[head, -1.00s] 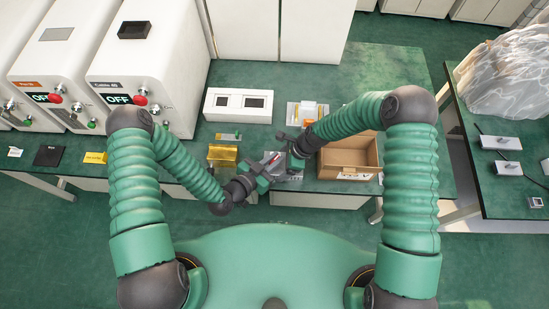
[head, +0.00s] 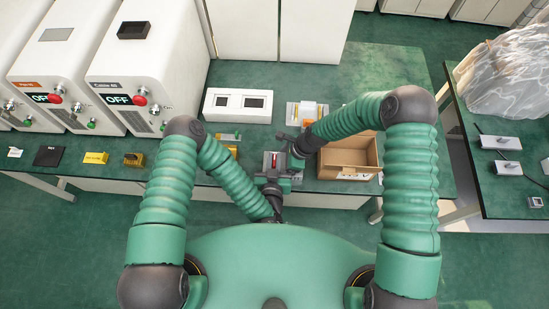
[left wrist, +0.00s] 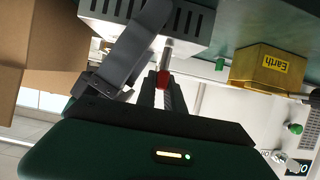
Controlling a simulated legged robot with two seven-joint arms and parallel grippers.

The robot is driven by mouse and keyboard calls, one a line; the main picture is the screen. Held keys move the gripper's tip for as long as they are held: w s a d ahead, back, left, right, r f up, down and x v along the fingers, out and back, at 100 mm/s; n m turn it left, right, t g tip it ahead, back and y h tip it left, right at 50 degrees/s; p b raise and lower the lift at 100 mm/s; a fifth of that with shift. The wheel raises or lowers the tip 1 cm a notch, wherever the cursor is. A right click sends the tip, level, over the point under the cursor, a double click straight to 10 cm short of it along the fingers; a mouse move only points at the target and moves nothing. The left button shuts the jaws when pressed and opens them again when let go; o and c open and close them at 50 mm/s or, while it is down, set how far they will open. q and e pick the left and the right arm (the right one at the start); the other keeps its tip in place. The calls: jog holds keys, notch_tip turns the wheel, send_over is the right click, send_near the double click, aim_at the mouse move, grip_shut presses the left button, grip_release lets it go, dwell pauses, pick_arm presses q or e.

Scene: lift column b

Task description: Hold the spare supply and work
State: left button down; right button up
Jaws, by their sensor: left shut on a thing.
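A grey metal box with dark slots (left wrist: 148,22), seemingly the supply, lies near the table's front edge; it also shows in the head view (head: 294,178), partly covered by my grippers. My left gripper (head: 273,172) is at this box, shut on a slim red and metal piece (left wrist: 164,72). The metal end points towards the box's face; I cannot tell whether it touches. My right gripper (head: 294,150) is just beside the left one, at the box. Its fingers are too small and overlapped to read.
A yellow block marked Earth (left wrist: 268,70) stands beside the box. An open cardboard box (head: 350,155) is on the right. A white double-socket unit (head: 238,105) stands behind. Two white cabinets marked OFF (head: 145,75) are at left. Free green tabletop (head: 385,70) lies at back right.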

dwell(0.4)
pick_arm(q)
jog(key=c, duration=1.4)
grip_release()
jog(key=shift+c, duration=0.2)
